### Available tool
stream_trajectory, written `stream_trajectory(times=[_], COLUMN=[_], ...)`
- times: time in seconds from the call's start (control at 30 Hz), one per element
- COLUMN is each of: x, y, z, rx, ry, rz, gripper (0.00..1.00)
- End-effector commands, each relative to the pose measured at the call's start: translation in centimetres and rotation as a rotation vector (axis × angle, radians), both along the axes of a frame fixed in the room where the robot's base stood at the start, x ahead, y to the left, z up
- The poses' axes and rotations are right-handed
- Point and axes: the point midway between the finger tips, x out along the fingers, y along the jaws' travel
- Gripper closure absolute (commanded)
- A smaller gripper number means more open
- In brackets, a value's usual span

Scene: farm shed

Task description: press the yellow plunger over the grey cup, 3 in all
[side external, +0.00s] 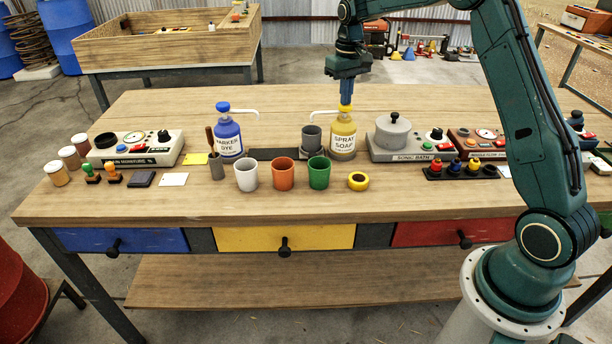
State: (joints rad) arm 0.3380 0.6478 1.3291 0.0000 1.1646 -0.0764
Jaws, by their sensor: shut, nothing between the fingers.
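The "Spray Soap" bottle (343,135) stands upright at the back middle of the bench, with a yellow plunger (346,106) on top. Its thin spout points left, over the grey cup (312,138), which stands on a dark stand. The inside of the cup cannot be made out. My gripper (346,101) points straight down, shut and empty, with its fingertips directly at the top of the yellow plunger. Whether the tips touch it or hover just above cannot be told.
The blue "Marker Dye" bottle (228,136) stands left. A sonic bath (412,144) stands right. The front bench strip is clear.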

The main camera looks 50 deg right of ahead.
Motion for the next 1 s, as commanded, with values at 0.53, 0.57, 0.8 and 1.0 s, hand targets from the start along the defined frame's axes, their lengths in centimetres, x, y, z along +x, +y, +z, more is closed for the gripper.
stream_trajectory(times=[0.53, 0.57, 0.8, 1.0], x=[0.0, 0.0, 0.0, 0.0], y=[0.0, 0.0, 0.0, 0.0], z=[2.2, 2.3, 2.5, 2.5], rx=[0.000, 0.000, 0.000, 0.000], ry=[0.000, 0.000, 0.001, 0.000], rz=[0.000, 0.000, 0.000, 0.000], gripper=[1.00, 1.00, 1.00, 1.00])
